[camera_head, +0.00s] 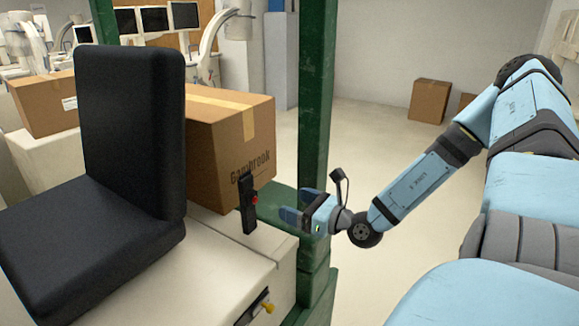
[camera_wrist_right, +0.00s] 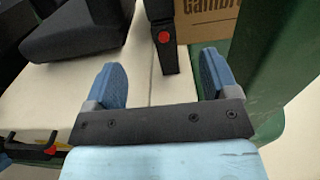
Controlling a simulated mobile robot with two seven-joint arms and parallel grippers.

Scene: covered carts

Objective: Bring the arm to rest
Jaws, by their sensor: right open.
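My right arm (camera_head: 420,182) comes in from the right in the head view. Its gripper (camera_head: 287,206) is open and empty, pointing left near the green post. In the right wrist view its two blue fingers (camera_wrist_right: 162,82) stand wide apart with nothing between them. Beyond the fingertips is a black upright handle with a red button (camera_head: 248,205), which also shows in the wrist view (camera_wrist_right: 163,38). The gripper looks apart from it. My left gripper is not in view.
A black seat (camera_head: 130,140) and a cardboard box (camera_head: 230,140) stand on the white cart (camera_head: 190,275). A green post (camera_head: 315,100) rises close to my right gripper. Another box (camera_head: 428,100) is on the far floor.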

